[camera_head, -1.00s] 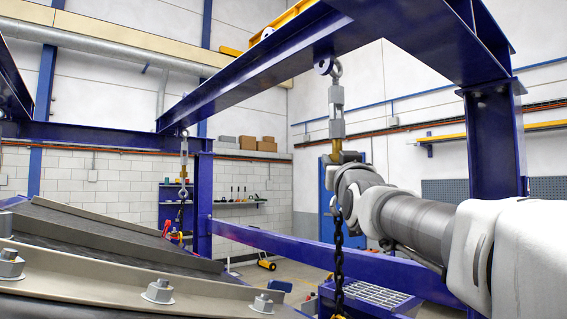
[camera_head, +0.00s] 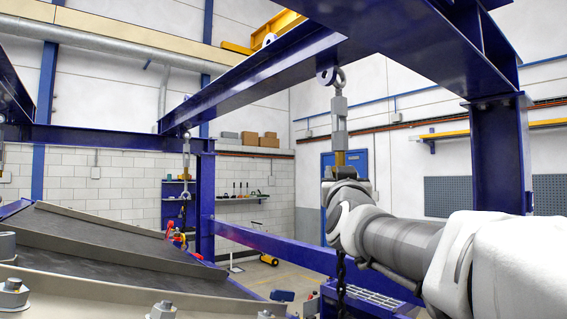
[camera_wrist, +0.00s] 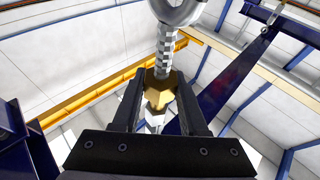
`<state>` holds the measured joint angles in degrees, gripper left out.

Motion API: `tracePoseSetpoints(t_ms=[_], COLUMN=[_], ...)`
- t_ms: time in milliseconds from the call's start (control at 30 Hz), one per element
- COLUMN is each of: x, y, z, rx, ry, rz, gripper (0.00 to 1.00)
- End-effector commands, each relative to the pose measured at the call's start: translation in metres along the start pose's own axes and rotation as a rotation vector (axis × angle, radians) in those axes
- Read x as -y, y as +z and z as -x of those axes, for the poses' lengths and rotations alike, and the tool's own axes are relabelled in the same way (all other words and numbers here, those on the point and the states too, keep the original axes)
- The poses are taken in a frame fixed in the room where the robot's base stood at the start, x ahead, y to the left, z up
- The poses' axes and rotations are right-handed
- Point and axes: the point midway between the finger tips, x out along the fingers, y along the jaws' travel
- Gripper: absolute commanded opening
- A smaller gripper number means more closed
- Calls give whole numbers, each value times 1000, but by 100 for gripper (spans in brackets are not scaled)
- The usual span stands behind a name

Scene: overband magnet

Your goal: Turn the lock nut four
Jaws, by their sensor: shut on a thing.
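A hanging turnbuckle (camera_head: 340,122) hangs from an eye under the blue beam, with a brass part (camera_head: 340,158) at its lower end. My gripper (camera_head: 347,178) is at that lower end in the head view. In the wrist view, my gripper (camera_wrist: 159,86) points up along the rod, one dark finger on each side of a brass hex nut (camera_wrist: 158,92). It is shut on this nut. A threaded rod (camera_wrist: 165,50) runs beyond it to a metal eye. No number shows on the nut. A dark chain (camera_head: 341,275) hangs below my wrist.
Another turnbuckle (camera_head: 186,148) hangs from the far end of the beam. A blue post (camera_head: 500,155) stands at right behind my arm. A sloping conveyor (camera_head: 120,245) with bolted edges fills the lower left. A blue rail (camera_head: 265,245) crosses behind the chain.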

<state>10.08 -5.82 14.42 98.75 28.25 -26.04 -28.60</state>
Motion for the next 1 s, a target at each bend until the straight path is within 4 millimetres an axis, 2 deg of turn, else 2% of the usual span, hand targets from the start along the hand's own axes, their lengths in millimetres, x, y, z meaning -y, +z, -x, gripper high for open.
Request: tracePoseSetpoints(t_ms=[1000], x=[1], y=[-4], z=[-1], rx=[-3], ry=[105], rz=[39], gripper=[0])
